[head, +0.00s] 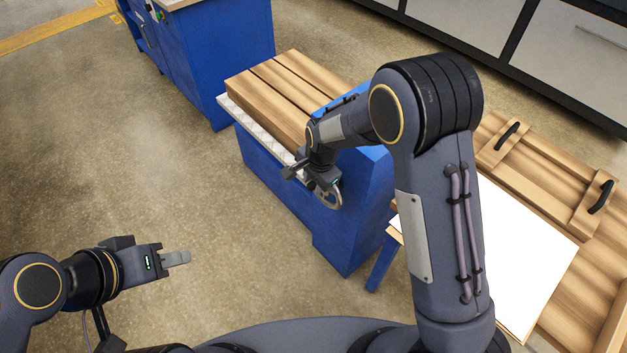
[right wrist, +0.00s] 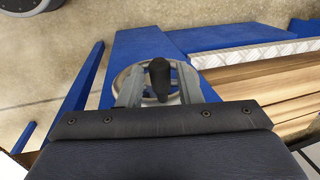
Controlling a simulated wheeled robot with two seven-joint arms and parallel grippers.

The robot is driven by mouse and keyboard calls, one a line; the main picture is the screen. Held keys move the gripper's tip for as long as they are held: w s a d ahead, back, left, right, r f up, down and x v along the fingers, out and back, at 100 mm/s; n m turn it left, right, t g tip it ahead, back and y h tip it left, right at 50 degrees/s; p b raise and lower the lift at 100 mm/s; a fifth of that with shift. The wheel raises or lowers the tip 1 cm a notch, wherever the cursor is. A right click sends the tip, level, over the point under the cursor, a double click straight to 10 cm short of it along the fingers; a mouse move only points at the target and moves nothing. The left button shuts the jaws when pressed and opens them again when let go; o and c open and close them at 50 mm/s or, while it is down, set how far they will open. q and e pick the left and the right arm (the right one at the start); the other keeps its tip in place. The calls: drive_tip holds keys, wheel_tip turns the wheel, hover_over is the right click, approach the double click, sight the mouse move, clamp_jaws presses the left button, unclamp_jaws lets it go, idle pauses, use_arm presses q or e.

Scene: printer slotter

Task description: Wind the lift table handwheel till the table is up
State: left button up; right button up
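The lift table is a blue machine body (head: 285,205) with a bright tread-plate top edge (head: 262,138). Its handwheel (head: 330,197) is a grey metal ring on the blue side; it also shows in the right wrist view (right wrist: 124,85), with a black crank knob (right wrist: 159,79) standing out towards the camera. My right gripper (right wrist: 159,88) is at the wheel with one finger on each side of the knob, and gaps show between knob and fingers. In the head view my right gripper (head: 306,174) partly covers the wheel. My left gripper (head: 180,258) is away over bare floor, seen side-on.
Wooden planks (head: 290,90) lie on the lift table's top. A wooden board with black handles (head: 540,170) and a white sheet (head: 525,255) are at the right. Another blue cabinet (head: 215,60) stands behind at the left. The floor at the left is clear.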

clamp_jaws()
drive_tip(key=shift+w+a+r+p, duration=0.1)
drive_tip(key=shift+w+r+p, duration=0.1)
drive_tip(key=shift+p, duration=0.4)
drive_tip(key=shift+w+a+f+g+h+p, duration=0.3)
drive_tip(key=shift+w+a+g+h+p, duration=0.25)
drive_tip(key=shift+g, duration=0.4)
drive_tip(key=shift+w+a+f+g+h+p, duration=0.3)
drive_tip(key=shift+w+g+h, duration=0.3)
drive_tip(key=shift+g+h, duration=0.25)
drive_tip(key=shift+w+a+f+g+h+p, duration=0.25)
drive_tip(key=shift+w+a+g+h+p, duration=0.3)
drive_tip(key=shift+g, duration=0.45)
drive_tip(key=shift+w+d, duration=0.1)
